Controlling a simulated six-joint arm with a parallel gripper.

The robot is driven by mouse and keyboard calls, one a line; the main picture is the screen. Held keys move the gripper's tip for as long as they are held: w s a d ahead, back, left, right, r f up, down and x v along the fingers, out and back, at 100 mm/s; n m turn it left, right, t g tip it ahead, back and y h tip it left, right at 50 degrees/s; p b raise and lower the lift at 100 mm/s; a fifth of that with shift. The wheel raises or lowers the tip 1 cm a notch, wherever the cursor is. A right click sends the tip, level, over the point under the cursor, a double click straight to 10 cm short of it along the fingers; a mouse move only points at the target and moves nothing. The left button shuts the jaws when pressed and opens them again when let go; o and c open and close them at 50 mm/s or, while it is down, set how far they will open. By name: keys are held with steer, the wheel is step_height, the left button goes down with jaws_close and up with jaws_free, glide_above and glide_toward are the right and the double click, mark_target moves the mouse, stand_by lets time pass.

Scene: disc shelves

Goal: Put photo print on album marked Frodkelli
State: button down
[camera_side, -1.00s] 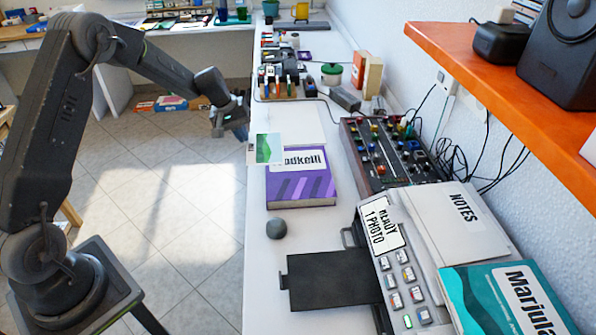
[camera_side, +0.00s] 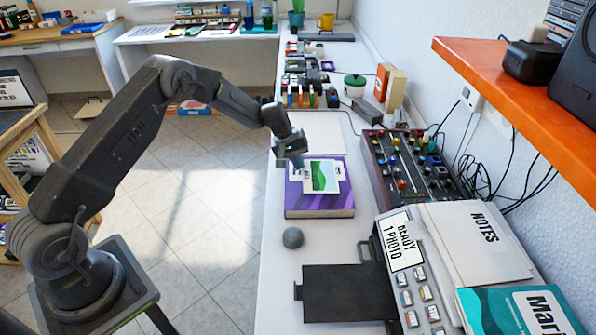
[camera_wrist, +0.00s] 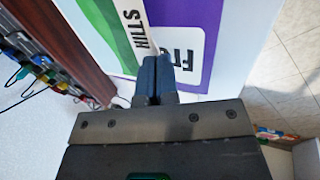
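The photo print (camera_side: 323,176), white-bordered with a green hill picture, is over the purple album (camera_side: 318,208) in the side view. The print covers most of the album's label; only "Fr" shows in the wrist view beside the purple cover (camera_wrist: 190,15). Whether the print touches the cover cannot be told.
A mixer panel (camera_side: 408,172) stands right of the album. A grey ball (camera_side: 293,237) and a printer with a black tray (camera_side: 343,293) are in front. A teal book (camera_side: 510,312) and "NOTES" folder (camera_side: 470,245) lie at right. An orange shelf (camera_side: 520,95) overhangs the right side.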

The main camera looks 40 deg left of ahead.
mark_target(298, 178)
step_height(298, 178, down, 4)
steer(key=shift+r, duration=0.2)
steer(key=c, duration=1.8)
jaws_free()
steer(key=shift+o, duration=0.7)
